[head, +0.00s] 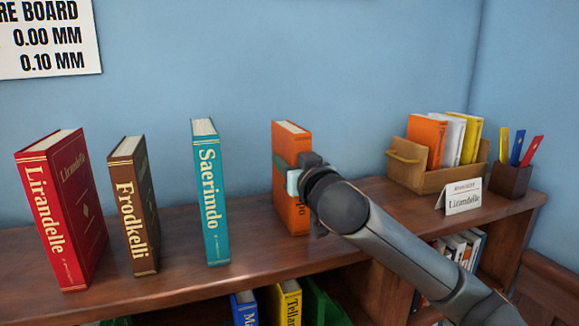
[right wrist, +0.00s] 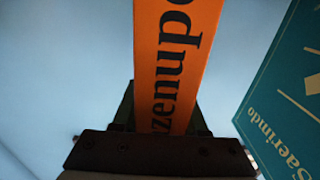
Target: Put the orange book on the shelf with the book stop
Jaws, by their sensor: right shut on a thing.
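The orange book (head: 291,150) is upright over the top of the wood bookcase (head: 170,285), right of the teal book. My right gripper (head: 300,180) is shut on the orange book at about mid-height and hides part of its spine. I cannot tell whether its bottom touches the wood. In the right wrist view the orange spine (right wrist: 172,60) stands between the dark fingers (right wrist: 163,122), its dark lettering partly readable. I cannot make out a book stop. My left gripper is not in view.
Red (head: 65,210), brown (head: 135,205) and teal (head: 210,190) books stand apart to the left. A wooden box (head: 440,180) with books, a card (head: 463,197) and a pen holder (head: 511,180) stand at the right. Several books (head: 290,303) show on lower shelves.

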